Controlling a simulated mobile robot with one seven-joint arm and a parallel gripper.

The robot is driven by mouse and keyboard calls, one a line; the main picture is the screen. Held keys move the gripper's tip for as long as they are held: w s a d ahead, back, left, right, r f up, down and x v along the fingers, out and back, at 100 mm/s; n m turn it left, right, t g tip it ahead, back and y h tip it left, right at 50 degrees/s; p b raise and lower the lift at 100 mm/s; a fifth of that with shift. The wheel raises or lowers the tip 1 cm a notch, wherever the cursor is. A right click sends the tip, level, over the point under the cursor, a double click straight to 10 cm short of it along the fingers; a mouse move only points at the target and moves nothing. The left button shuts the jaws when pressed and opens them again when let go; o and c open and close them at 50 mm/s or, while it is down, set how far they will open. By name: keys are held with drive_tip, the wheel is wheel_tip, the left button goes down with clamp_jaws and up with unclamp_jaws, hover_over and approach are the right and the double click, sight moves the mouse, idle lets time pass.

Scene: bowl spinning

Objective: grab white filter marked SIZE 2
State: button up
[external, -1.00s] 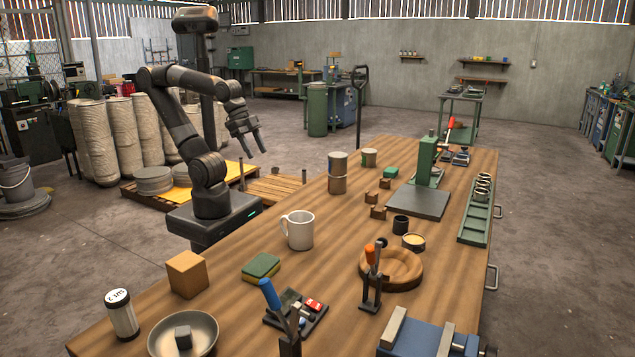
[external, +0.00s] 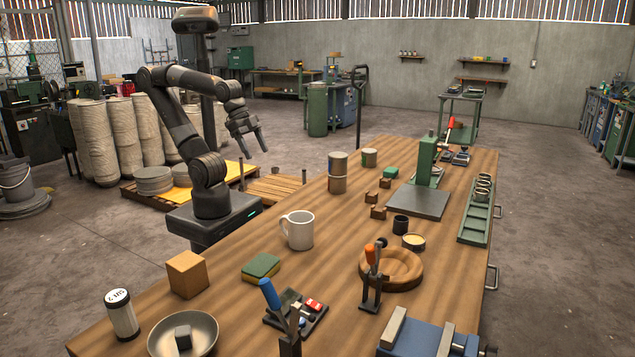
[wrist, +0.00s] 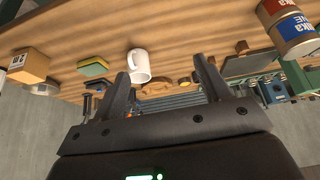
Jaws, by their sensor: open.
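The white filter (external: 122,316) is a small upright white cylinder with a dark lower band and dark marking near its top that reads as SIZE 2, upside down in the picture. It stands at the near left corner of the wooden table (external: 345,225) in the external view. My gripper (external: 252,143) is open and empty, in the air beyond the table's left edge and far behind the filter. In the wrist view, both fingers of my gripper (wrist: 161,68) are spread with nothing between them. I cannot make out the filter clearly in the wrist view.
A shallow grey bowl (external: 205,329) with a small dark cube in it stands right of the filter. A wooden block (external: 187,275) is behind the filter. A white mug (external: 299,230), a sponge (external: 261,266) and upright clamps (external: 371,280) stand farther along. Bare wood lies between them.

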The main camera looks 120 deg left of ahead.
drive_tip(key=w+d+r+m, duration=0.3)
drive_tip(key=w+d+m, duration=0.1)
drive_tip(key=w+d, duration=0.65)
drive_tip(key=m+g+h, duration=0.4)
drive_tip(key=m, duration=0.5)
hover_over(121, 336)
drive_tip(key=s+a, duration=0.1)
drive_tip(key=a, duration=0.1)
wheel_tip(121, 336, down, 20)
drive_tip(key=shift+d, duration=0.1)
drive_tip(key=c, duration=1.1)
